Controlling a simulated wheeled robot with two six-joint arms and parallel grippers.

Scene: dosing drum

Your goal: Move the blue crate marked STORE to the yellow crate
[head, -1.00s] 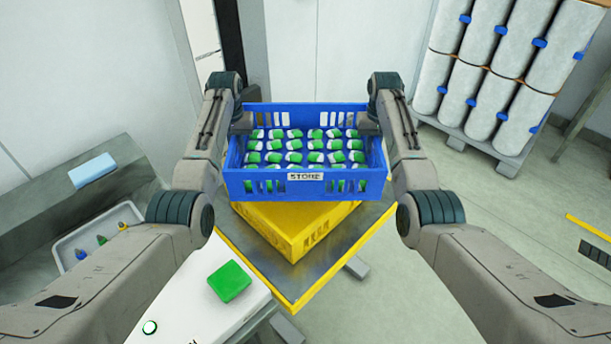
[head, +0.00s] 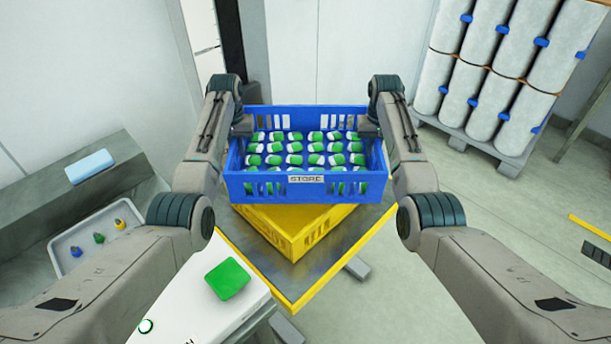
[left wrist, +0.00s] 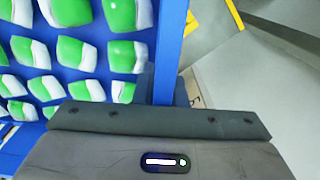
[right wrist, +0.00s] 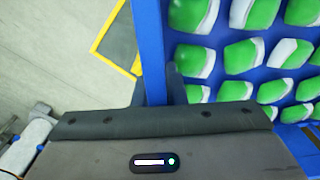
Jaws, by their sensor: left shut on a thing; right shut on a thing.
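The blue crate marked STORE (head: 305,190) is full of green-and-white packs in rows. It is over the yellow crate (head: 309,235), covering most of its top; I cannot tell whether they touch. My left gripper (head: 243,124) is shut on the blue crate's left wall, which also shows in the left wrist view (left wrist: 171,50). My right gripper (head: 367,126) is shut on its right wall, seen in the right wrist view (right wrist: 152,50). The fingertips are largely hidden. The yellow crate sits turned at an angle on a metal table with yellow edges (head: 350,250).
A white surface (head: 190,310) with a green pad (head: 228,279) is at front left. A pallet of white rolls (head: 500,70) stands at back right.

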